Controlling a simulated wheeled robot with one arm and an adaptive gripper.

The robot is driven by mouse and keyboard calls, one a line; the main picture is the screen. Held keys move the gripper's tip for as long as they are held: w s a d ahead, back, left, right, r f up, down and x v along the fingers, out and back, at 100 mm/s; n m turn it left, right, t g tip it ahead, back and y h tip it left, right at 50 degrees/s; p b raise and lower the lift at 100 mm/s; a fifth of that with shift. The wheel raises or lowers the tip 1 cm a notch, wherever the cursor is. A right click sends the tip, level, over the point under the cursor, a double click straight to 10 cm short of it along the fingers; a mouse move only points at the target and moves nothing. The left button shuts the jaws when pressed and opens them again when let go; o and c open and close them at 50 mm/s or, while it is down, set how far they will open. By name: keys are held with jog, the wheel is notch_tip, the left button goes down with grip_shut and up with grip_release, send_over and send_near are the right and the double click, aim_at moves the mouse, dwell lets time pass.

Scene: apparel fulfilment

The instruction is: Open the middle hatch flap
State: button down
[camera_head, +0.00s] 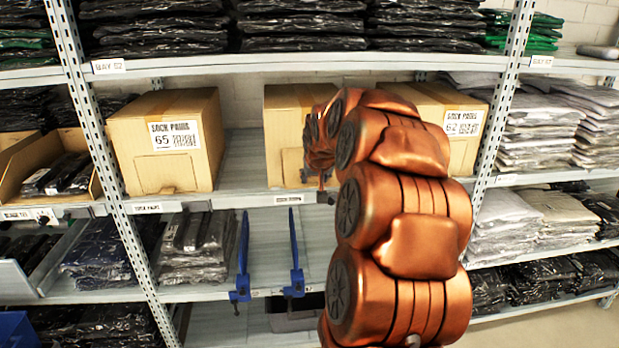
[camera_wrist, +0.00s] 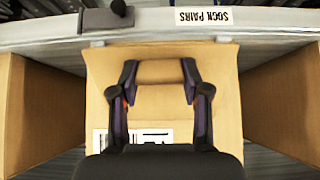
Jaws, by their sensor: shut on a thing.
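The middle cardboard box (camera_head: 283,118) stands on the middle shelf, partly hidden behind my copper arm. In the wrist view its front (camera_wrist: 225,100) fills the centre, upside down, with a white label (camera_wrist: 103,140) partly covered by my gripper. The hatch flap (camera_wrist: 160,72) is low on that front, between my two fingertips. My gripper (camera_wrist: 159,68) is shut on the flap, one dark finger at each side edge. A crease or edge line crosses the cardboard between the fingers. How far the flap is tilted out cannot be told. In the head view my arm mostly hides the gripper.
Box 65 (camera_head: 168,145) stands left of the middle box and box 62 (camera_head: 447,110) right, with gaps between. The shelf lip (camera_wrist: 50,30) has a "SOCK PAIRS" tag (camera_wrist: 204,16) and a dark knob (camera_wrist: 119,9). Blue dividers (camera_head: 243,258) stand below. Metal posts (camera_head: 95,130) flank the bay.

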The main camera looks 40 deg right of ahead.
jog(key=shift+s+a+r+g+y, duration=0.1)
jog(key=shift+s+r+g+y, duration=0.05)
jog(key=shift+r+g+y, duration=0.3)
jog(key=shift+r, duration=0.1)
dwell(0.4)
jog(key=c, duration=0.5)
grip_release()
jog(key=shift+s+r, duration=0.1)
jog(key=shift+r, duration=0.05)
jog(key=v, duration=1.1)
jog(key=shift+s+a+r, duration=0.15)
jog(key=shift+a+r, duration=0.1)
jog(key=shift+r, duration=0.05)
